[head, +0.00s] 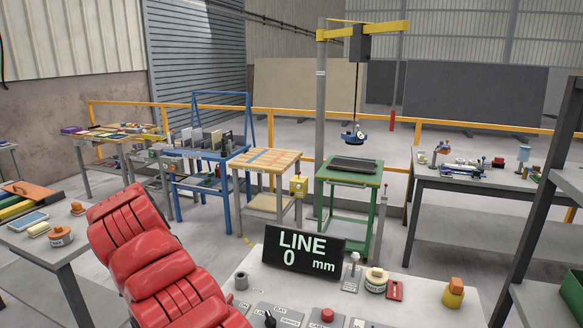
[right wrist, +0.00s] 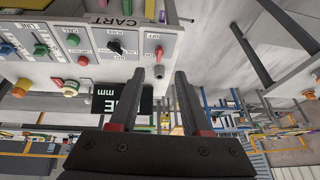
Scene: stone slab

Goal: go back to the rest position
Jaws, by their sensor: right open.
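My right gripper (right wrist: 160,76) shows in the right wrist view with its two dark fingers apart and nothing between them. Beyond the fingertips is the control panel (right wrist: 120,20), seen upside down, with its CART label and a black knob (right wrist: 115,47). I cannot tell the exact gap, but no contact shows. In the head view one of my red arm links rises at the lower left; no gripper shows there. My left gripper is out of view.
The control console (head: 300,293) carries a LINE 0 mm display (head: 303,251), a red button (head: 328,315) and knobs. A dark shelf post (head: 535,200) stands at right. A grey table (head: 45,240) is at left. Workbenches and a green cart (head: 348,177) stand beyond.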

